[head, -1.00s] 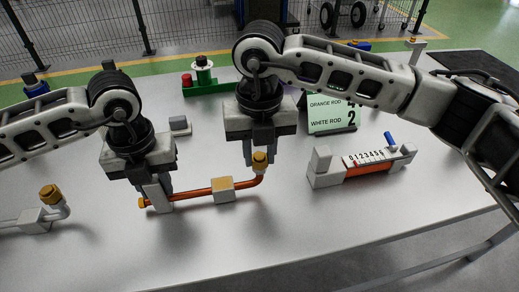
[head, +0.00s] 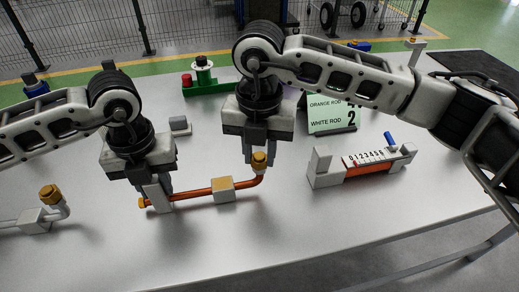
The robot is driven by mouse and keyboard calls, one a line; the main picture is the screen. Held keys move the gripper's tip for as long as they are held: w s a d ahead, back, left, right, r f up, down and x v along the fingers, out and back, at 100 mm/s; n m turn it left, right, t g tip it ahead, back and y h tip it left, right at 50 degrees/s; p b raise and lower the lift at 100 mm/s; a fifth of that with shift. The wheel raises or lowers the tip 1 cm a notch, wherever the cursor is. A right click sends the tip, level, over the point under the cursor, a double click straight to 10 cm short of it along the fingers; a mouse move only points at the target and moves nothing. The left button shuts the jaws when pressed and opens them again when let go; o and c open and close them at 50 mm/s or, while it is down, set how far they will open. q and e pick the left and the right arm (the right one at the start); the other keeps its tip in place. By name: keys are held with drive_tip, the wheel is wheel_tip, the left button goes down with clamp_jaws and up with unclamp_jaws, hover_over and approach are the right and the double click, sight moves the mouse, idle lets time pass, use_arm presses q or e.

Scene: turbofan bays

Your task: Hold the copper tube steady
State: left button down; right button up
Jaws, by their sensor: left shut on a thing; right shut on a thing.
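The copper tube (head: 193,193) lies low over the table, with a short bend up at its right end. A tan block (head: 223,189) sits around its middle. A brass nut (head: 260,161) caps the upturned end, and a small brass end shows at the far left. My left gripper (head: 160,196) is shut on the tube near its left end. My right gripper (head: 251,157) is at the upturned end and shut on the brass nut; its fingers partly hide behind the nut, so the exact contact is unclear.
A grey tube with a brass nut (head: 49,192) and block is at far left. A numbered gauge (head: 363,166) with an orange rod and blue lever stands right. A sign (head: 332,116) and a green stand (head: 207,88) are behind. The table front (head: 290,235) is clear.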

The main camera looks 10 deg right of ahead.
sight(259, 157)
use_arm(q)
drive_tip(key=shift+a+f, duration=0.1)
use_arm(e)
drive_tip(key=shift+r, duration=0.15)
use_arm(q)
drive_tip(key=shift+s, duration=0.1)
use_arm(e)
drive_tip(key=o, duration=1)
wheel_tip(259, 157, up, 12)
use_arm(q)
drive_tip(key=c, duration=1)
unclamp_jaws()
drive_tip(key=shift+r, duration=0.25)
